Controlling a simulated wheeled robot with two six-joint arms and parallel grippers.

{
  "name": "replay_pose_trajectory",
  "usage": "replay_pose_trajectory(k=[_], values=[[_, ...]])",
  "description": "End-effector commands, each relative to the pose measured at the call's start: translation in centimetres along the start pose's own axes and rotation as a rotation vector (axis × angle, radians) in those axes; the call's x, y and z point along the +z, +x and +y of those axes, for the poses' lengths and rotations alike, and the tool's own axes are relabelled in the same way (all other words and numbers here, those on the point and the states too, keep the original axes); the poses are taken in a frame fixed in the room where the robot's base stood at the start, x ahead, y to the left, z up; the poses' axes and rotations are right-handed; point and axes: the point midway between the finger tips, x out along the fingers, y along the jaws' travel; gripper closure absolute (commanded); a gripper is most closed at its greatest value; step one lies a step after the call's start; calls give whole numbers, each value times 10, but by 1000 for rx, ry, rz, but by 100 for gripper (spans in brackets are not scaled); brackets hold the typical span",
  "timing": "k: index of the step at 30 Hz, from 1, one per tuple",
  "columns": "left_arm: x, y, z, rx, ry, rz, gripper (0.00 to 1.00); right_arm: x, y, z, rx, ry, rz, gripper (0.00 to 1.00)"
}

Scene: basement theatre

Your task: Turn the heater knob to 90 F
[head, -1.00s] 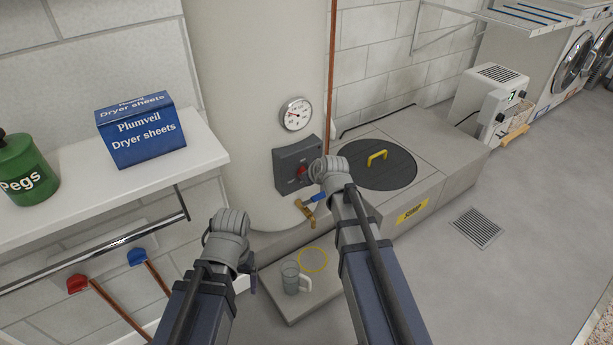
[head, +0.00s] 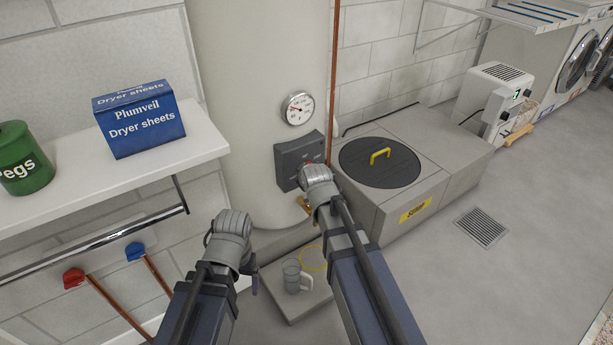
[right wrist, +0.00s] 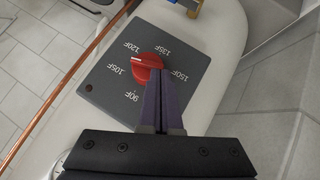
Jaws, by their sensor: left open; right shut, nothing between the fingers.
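The dark heater panel (head: 288,163) sits low on the pale round tank, with its red knob (head: 309,163) mostly hidden by my right wrist. In the right wrist view the panel (right wrist: 188,50) reads 90F to 150F around the red knob (right wrist: 147,66). The knob's pale mark points left, roughly between 105F and 120F. My right gripper (right wrist: 162,74) is shut and empty, its fingertips close beside the knob on the 150F side; I cannot tell whether they touch. My left gripper (head: 254,284) is open and low, left of the mug, mostly hidden by its wrist.
A round gauge (head: 298,109) is above the panel, and a brass tap (head: 305,204) is below it. A glass mug (head: 293,277) stands on a low slab (head: 290,309). The sump box (head: 450,160) is at the right. A shelf (head: 180,157) with dryer sheets (head: 140,120) is at the left.

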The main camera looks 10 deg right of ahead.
Motion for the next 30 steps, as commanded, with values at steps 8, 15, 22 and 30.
replay_pose_trajectory(k=[8, 15, 22, 30], values=[[-1, 11, 1, 0, -2, 0, 12, 2, 2, -4, 58, -60, 1, 100], [-1, 20, 2, 0, -4, 0, 12, 3, 3, -7, 106, -108, 2, 100], [-2, 25, 2, 0, -5, 1, 12, 5, 5, -9, 122, -123, 3, 100], [-2, 28, 3, 0, -5, 1, 12, 6, 7, -11, 122, -122, 3, 100]])
